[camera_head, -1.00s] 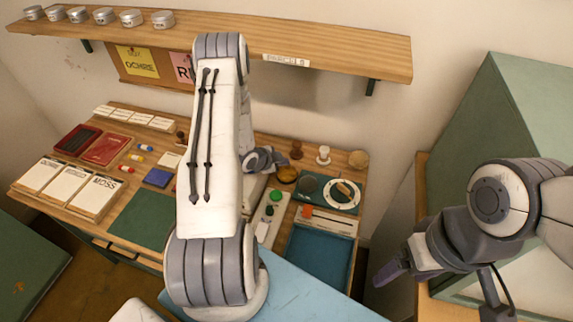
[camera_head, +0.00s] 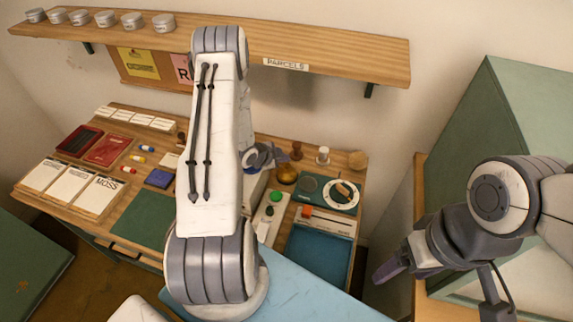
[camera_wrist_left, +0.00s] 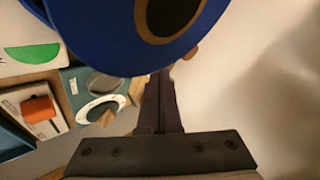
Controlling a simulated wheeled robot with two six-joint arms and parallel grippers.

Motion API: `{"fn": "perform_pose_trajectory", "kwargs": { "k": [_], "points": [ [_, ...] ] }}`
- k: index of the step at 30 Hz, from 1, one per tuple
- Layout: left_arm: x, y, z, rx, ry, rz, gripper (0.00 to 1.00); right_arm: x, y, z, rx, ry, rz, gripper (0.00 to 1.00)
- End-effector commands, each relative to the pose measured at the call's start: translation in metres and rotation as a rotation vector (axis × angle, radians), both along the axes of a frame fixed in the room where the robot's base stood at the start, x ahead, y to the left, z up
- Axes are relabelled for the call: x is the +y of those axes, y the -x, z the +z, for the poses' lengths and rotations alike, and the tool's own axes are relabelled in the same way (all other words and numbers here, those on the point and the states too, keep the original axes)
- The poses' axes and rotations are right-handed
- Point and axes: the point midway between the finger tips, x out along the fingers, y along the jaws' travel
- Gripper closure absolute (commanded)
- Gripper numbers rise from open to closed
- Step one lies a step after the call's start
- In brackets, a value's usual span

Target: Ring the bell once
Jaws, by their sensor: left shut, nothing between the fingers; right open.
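The bell (camera_head: 287,175) looks like a small brass dome and stands towards the back right of the table in the head view. My left gripper (camera_head: 281,159) is shut and empty, just above and behind the bell in the picture. I cannot tell whether it touches the bell. In the left wrist view the dark finger of my left gripper (camera_wrist_left: 160,105) points up. A large blue round shape with a tan ring (camera_wrist_left: 150,40) fills the top there; I cannot tell what it is. The bell is not clearly seen there. My right gripper (camera_head: 388,268) is open and empty at the right, away from the table.
Beside the bell are a dark stamp (camera_head: 296,151), a white-topped piece (camera_head: 323,156) and a green tray with a white dial (camera_head: 341,194). A green button (camera_head: 274,197) and blue tray (camera_head: 318,256) lie nearer. A wooden shelf (camera_head: 340,58) hangs above.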

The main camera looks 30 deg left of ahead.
Motion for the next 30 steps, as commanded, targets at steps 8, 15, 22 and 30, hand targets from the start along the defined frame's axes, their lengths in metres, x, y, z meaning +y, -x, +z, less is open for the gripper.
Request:
{"fn": "perform_pose_trajectory", "kwargs": {
  "k": [8,15,22,30],
  "points": [
    [0.0,0.0,0.032,-0.001,0.0,0.001,1.0,0.0,0.0,0.023,0.0,0.0,0.0,0.24],
    [0.0,0.0,0.045,0.0,0.0,0.0,1.0,0.0,0.0,0.031,0.0,0.0,0.0,0.24],
    [0.0,0.0,0.044,0.0,0.0,0.0,1.0,0.0,0.0,0.03,0.0,0.0,0.0,0.24],
    [0.0,0.0,0.044,0.0,0.0,0.0,1.0,0.0,0.0,0.03,0.0,0.0,0.0,0.24]
  ]
}}
